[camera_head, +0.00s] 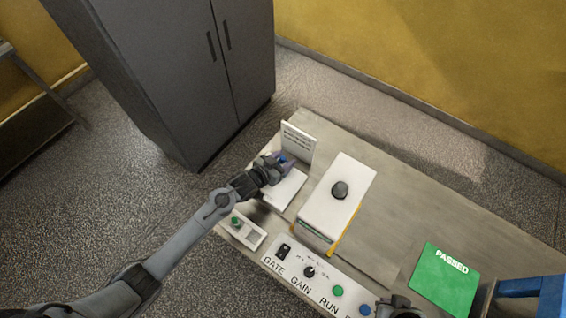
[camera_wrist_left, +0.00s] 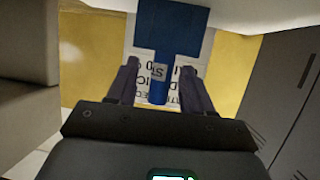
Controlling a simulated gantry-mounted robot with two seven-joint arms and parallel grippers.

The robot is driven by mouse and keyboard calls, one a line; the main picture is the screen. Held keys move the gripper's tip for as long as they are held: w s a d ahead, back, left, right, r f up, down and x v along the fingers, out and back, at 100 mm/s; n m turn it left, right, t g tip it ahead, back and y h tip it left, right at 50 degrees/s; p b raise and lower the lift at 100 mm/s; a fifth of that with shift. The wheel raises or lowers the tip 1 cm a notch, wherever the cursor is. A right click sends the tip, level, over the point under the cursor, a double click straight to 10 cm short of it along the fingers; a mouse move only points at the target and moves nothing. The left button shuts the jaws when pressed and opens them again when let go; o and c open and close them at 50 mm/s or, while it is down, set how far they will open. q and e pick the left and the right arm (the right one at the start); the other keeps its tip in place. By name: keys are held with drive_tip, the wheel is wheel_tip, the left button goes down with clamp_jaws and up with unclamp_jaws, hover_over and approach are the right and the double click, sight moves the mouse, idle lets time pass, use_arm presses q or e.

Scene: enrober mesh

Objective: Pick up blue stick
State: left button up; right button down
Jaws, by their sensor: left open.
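The blue stick (camera_wrist_left: 158,88), with a grey label on it, shows in the left wrist view between the two fingers of my left gripper (camera_wrist_left: 159,84). The fingers stand apart on either side of it, and I see a gap on each side. Its upper part looks wider and blue. In the head view my left gripper (camera_head: 284,161) is over the white base in front of a white sign card (camera_head: 299,141). Only a small bit of blue (camera_head: 282,158) shows there; the gripper hides the rest. A dark part at the bottom edge may be my right gripper (camera_head: 396,307), cut off by the frame.
A white box (camera_head: 345,190) with a dark knob stands right of the gripper. A control panel (camera_head: 285,266) with buttons lies along the table's front. A green PASSED pad (camera_head: 443,279) and a blue frame (camera_head: 530,286) are at right. A grey cabinet (camera_head: 190,70) stands behind.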

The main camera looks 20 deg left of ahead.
use_arm(q)
drive_tip(key=shift+x, duration=0.8)
drive_tip(key=shift+s, duration=0.1)
clamp_jaws()
